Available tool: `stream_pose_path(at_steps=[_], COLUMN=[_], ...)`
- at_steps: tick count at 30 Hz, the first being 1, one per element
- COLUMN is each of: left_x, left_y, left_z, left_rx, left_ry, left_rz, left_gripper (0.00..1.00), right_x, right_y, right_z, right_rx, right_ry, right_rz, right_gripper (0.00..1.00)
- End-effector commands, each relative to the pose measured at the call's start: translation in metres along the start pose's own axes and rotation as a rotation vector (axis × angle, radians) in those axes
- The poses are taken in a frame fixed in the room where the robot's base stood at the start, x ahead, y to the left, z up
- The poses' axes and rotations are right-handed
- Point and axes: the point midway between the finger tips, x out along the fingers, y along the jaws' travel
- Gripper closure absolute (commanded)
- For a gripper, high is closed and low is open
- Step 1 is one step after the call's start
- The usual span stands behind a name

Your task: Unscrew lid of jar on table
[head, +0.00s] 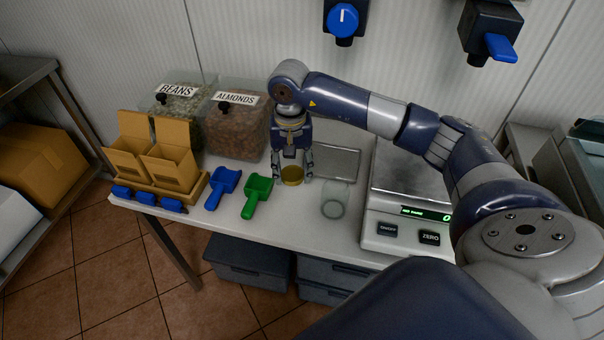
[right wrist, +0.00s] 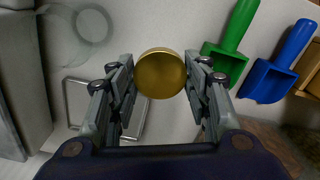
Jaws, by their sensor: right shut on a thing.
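My right gripper (head: 293,177) is shut on a round gold lid (head: 292,175), low over the white table (head: 228,222). In the right wrist view the lid (right wrist: 160,74) sits between the two fingertips of the right gripper (right wrist: 160,78). I cannot tell whether the lid touches the table. A clear glass jar (head: 333,203) stands upright to the right of the gripper, apart from it, with no lid on top. The jar (right wrist: 82,30) is also at the upper left of the right wrist view. My left gripper is not in view.
A scale (head: 388,228) stands right of the jar. A thin metal tray (head: 338,160) lies behind it. Green (head: 257,190) and blue (head: 222,188) scoops lie left of the gripper. Bins of beans (head: 180,108) and almonds (head: 238,130) stand behind, cardboard boxes (head: 172,168) farther left.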

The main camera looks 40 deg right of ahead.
Motion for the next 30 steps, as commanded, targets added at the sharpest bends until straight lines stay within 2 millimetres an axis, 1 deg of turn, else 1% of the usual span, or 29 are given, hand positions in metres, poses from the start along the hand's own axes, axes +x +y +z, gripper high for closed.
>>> stream_pose_path(at_steps=[1, 3, 6, 11, 17, 19, 22, 29, 30], left_x=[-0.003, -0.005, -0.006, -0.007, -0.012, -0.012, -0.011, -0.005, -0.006], left_y=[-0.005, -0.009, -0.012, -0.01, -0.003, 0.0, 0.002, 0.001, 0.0], left_z=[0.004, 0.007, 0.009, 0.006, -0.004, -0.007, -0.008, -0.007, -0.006], left_rx=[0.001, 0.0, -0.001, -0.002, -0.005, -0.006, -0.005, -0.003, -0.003], left_ry=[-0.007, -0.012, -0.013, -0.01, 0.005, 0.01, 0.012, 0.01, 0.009], left_rz=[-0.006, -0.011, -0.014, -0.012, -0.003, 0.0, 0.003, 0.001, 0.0], left_gripper=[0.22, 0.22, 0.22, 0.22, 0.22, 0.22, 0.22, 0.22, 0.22], right_x=[0.011, 0.023, 0.034, 0.046, 0.073, 0.077, 0.076, 0.081, 0.08], right_y=[0.0, 0.0, 0.0, -0.001, 0.0, -0.001, -0.001, -0.001, -0.001], right_z=[0.002, 0.001, 0.001, 0.001, 0.001, 0.001, 0.0, 0.0, 0.0], right_rx=[-0.001, 0.0, 0.0, -0.002, -0.002, -0.003, -0.003, -0.003, -0.003], right_ry=[-0.005, -0.003, -0.001, -0.002, -0.003, 0.0, 0.001, 0.001, 0.001], right_rz=[0.002, 0.002, 0.0, 0.0, 0.001, -0.001, -0.002, -0.001, -0.001], right_gripper=[0.84, 0.84, 0.84, 0.84, 0.84, 0.84, 0.84, 0.84, 0.51])
